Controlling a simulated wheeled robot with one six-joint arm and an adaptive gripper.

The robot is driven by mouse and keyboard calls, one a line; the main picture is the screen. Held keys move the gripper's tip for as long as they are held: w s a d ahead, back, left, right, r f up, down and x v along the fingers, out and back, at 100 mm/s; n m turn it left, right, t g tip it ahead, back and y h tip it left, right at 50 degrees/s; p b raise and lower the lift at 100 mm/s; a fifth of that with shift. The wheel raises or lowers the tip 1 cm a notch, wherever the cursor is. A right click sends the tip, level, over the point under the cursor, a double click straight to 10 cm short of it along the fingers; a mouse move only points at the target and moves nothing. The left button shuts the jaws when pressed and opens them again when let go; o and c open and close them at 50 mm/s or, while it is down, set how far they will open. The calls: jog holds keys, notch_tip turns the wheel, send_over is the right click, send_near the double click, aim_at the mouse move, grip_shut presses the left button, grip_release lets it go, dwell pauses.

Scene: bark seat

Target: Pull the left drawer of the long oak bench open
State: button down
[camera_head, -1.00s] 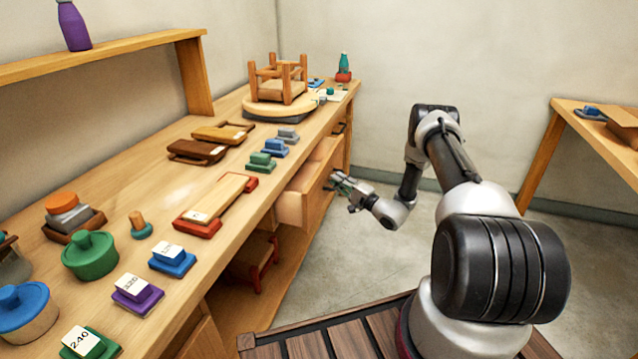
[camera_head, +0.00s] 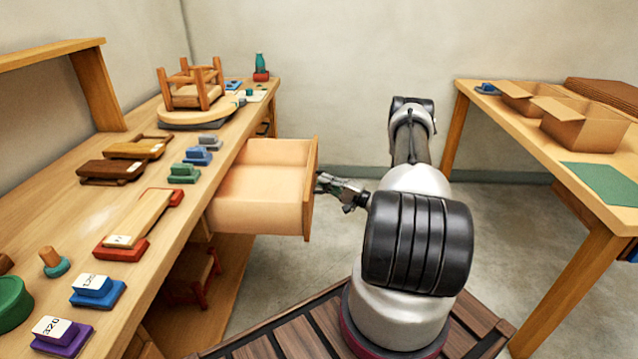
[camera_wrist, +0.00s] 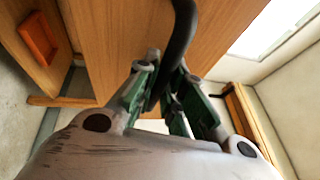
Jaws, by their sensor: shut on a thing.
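The long oak bench (camera_head: 112,205) runs along the left of the head view. One of its drawers (camera_head: 262,188) stands far out from under the top, and its inside looks empty. My gripper (camera_head: 324,183) is at the outer face of this drawer front. In the wrist view my gripper (camera_wrist: 168,98) has its green-padded fingers shut on a dark curved handle (camera_wrist: 182,38), with the wooden drawer front (camera_wrist: 110,45) behind it. The handle is too small to make out in the head view.
Sanding blocks (camera_head: 98,288) and wooden tools lie on the top. A second table (camera_head: 560,140) with cardboard boxes (camera_head: 585,122) stands at right. Floor is clear beyond my arm.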

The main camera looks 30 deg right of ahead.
jog(key=shift+f, duration=0.1)
jog(key=c, duration=1.8)
grip_release()
jog(key=shift+o, duration=0.2)
jog(key=v, duration=1.2)
jog(key=shift+m, duration=0.3)
